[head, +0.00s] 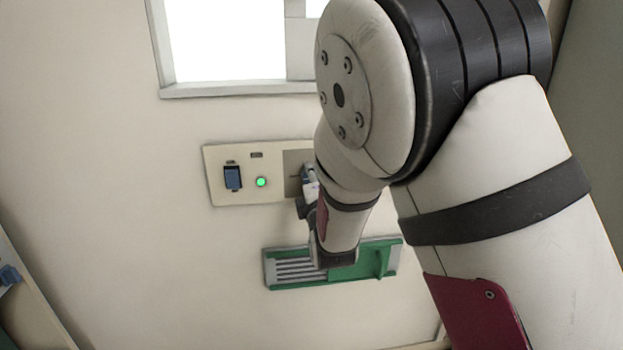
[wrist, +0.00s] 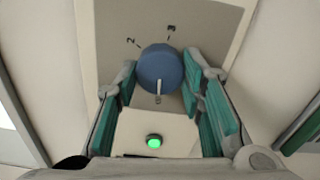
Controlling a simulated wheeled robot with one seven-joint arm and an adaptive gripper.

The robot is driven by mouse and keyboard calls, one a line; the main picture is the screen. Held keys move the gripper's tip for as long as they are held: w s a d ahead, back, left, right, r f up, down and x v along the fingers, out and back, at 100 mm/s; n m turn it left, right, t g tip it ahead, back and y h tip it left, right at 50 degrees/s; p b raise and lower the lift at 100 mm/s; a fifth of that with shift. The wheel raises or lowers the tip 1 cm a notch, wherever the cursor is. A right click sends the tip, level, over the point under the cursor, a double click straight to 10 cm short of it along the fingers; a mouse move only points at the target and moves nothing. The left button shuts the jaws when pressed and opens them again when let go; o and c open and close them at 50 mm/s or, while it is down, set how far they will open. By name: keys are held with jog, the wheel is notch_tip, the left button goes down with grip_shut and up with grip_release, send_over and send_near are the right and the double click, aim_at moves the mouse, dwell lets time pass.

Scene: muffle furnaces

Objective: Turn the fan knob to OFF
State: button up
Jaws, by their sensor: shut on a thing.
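The blue round fan knob (wrist: 160,67) sits on a grey plate of the wall panel and shows in the wrist view. Its white pointer line faces down in that picture, toward the green lamp (wrist: 154,141). Marks 2 and 3 are above the knob; the mark near the pointer is too small to read. My gripper (wrist: 161,78) has its teal-padded fingers on both sides of the knob, shut on it. In the head view my gripper (head: 307,188) is at the grey plate's right part, and my arm hides the knob.
The wall panel (head: 218,161) also bears a blue rocker switch (head: 232,177), left of the lit green lamp (head: 261,182). A green and grey slotted vent (head: 296,270) is mounted below. A bright window (head: 225,40) is above. The wall to the left is clear.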

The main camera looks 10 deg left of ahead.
jog(key=shift+n, duration=0.3)
jog(key=o, duration=1.1)
jog(key=shift+o, duration=0.2)
jog(key=shift+s, duration=0.1)
jog(key=v, duration=1.2)
